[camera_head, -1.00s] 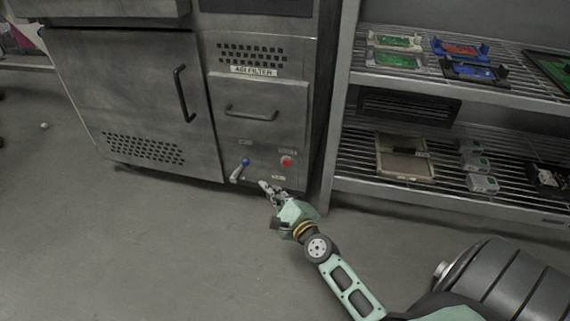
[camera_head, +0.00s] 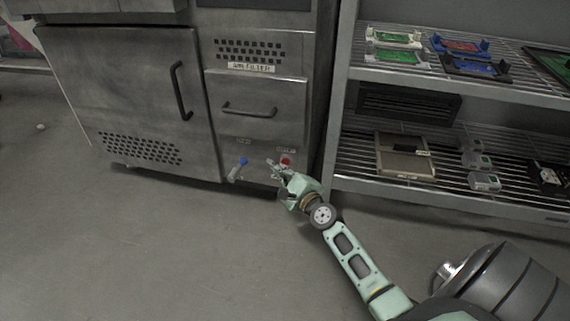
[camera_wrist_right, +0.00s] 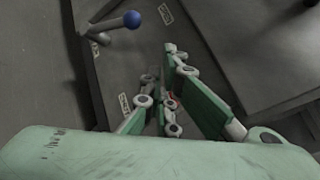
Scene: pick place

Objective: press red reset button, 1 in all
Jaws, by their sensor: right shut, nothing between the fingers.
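The red reset button (camera_head: 286,160) sits on the lower right of the grey metal cabinet front, under a small label. In the right wrist view only a bit of red (camera_wrist_right: 173,98) shows between my fingers; the rest is hidden. My right gripper (camera_head: 272,165) is shut and empty, with its fingertips close to the button, just left of it in the head view. It also shows in the right wrist view (camera_wrist_right: 165,80). I cannot tell whether the fingertips touch the button. My left gripper is out of view.
A lever with a blue knob (camera_head: 243,161) stands left of the button; the knob (camera_wrist_right: 131,19) also shows in the wrist view. A drawer handle (camera_head: 249,109) is above. A wire shelf rack (camera_head: 343,165) stands close on the right. The floor in front is clear.

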